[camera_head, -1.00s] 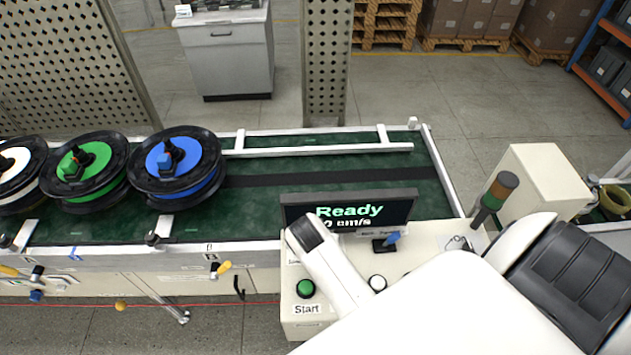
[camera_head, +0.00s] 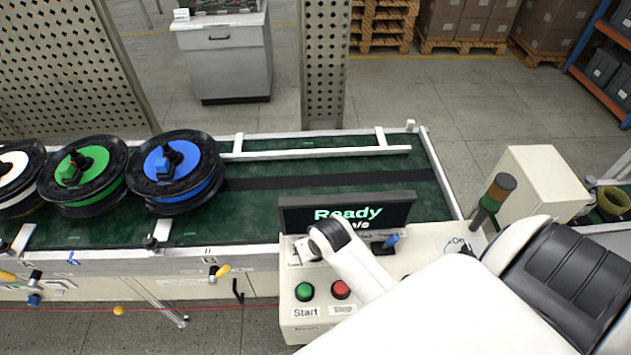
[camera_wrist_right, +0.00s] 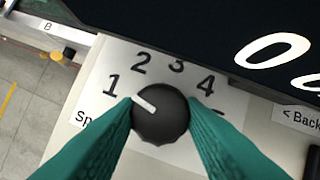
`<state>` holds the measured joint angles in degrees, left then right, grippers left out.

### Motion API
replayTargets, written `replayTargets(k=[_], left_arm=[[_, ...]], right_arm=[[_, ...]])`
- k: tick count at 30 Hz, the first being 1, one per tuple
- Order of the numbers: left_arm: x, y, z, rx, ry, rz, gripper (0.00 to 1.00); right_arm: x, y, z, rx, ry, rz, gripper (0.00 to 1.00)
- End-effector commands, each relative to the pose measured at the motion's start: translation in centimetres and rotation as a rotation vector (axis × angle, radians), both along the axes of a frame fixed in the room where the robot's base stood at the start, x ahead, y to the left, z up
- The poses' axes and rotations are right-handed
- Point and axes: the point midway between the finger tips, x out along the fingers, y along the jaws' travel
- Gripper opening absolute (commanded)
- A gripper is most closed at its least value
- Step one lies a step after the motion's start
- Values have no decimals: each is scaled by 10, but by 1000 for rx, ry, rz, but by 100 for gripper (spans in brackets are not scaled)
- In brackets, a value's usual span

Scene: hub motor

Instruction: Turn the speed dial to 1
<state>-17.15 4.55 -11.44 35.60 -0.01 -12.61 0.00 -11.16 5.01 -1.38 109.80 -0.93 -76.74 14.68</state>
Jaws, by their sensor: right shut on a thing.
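The speed dial (camera_wrist_right: 168,122) is a black round knob with a white pointer mark, seen in the right wrist view. The mark points up-left, toward the printed 1 (camera_wrist_right: 112,85). The 2, 3 and 4 are readable around it, and a further number is partly covered. My right gripper (camera_wrist_right: 160,108) has its teal fingers closed on both sides of the dial. In the head view my right arm hides the dial on the control panel (camera_head: 320,322). My left gripper is not in view.
A display (camera_head: 348,213) reading "Ready" stands just behind the panel. Spools (camera_head: 175,172) sit on the green conveyor (camera_head: 300,202) at left.

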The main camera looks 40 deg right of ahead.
Motion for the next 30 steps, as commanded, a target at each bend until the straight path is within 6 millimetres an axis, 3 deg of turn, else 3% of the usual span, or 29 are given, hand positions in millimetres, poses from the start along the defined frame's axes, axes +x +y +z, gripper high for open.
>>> replayTargets(k=[21,22,24,25,30], left_arm=[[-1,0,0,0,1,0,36],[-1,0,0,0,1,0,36],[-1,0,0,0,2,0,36],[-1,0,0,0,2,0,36],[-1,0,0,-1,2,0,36]], right_arm=[[2,-1,2,-2,-7,81,13],[2,-1,2,-2,-7,81,40],[2,-1,2,-2,-6,80,52],[2,-1,1,-2,-6,80,57],[1,-1,1,-1,-3,80,57]])
